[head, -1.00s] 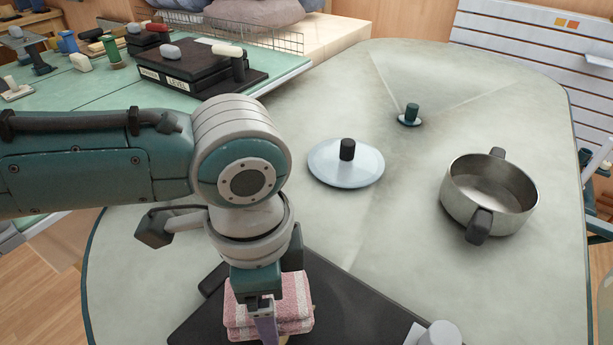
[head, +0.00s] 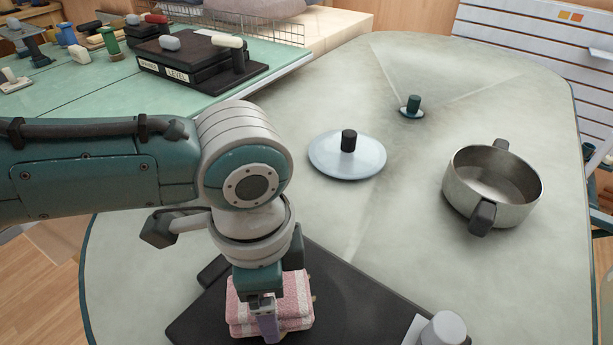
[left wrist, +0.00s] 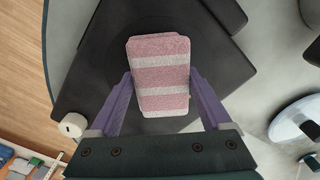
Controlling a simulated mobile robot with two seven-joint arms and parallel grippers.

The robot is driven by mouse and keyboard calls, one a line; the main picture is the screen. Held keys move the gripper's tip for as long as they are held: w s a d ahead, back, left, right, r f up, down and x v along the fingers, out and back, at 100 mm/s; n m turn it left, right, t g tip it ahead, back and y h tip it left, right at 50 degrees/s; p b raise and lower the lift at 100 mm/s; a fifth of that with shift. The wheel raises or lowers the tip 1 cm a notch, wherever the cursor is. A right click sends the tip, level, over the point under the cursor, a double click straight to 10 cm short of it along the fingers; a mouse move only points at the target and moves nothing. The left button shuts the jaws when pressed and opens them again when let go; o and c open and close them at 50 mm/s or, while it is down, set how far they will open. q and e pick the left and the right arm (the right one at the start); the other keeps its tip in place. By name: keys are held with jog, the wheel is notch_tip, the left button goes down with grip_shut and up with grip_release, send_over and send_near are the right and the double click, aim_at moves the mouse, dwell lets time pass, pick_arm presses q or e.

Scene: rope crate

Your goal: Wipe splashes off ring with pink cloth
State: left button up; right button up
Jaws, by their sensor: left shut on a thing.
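The pink cloth (head: 297,300), folded with pale stripes, is on the black hob plate (head: 350,300) at the bottom of the head view. In the left wrist view the cloth (left wrist: 160,50) lies over the dark plate (left wrist: 90,85). My left gripper (head: 268,325) points down, shut on the cloth, with purple fingers (left wrist: 160,85) on its two sides. The ring and any splashes cannot be made out; the cloth and my arm cover part of the plate. My right gripper is not in view.
A pale knob (head: 443,330) is at the plate's right. A green worktop with tools (head: 110,95) lies back left.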

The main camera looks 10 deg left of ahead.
pick_arm(q)
jog(key=shift+f+b, duration=0.35)
jog(key=shift+f, duration=0.15)
jog(key=shift+d, duration=0.2)
jog(key=shift+w+d+r+b, duration=0.1)
jog(key=shift+w+d+b, duration=0.2)
jog(key=shift+d, duration=0.25)
jog(key=shift+w+d+b, duration=0.2)
jog(key=shift+w+d, duration=0.05)
jog(key=shift+d, duration=0.3)
jog(key=shift+a, duration=0.1)
jog(key=shift+s+a+p, duration=0.3)
jog(key=shift+a+p, duration=0.3)
jog(key=shift+a, duration=0.05)
jog(key=shift+s+a+p, duration=0.25)
jog(key=shift+a+p, duration=0.05)
jog(key=shift+a, duration=0.25)
jog(key=shift+f, duration=0.2)
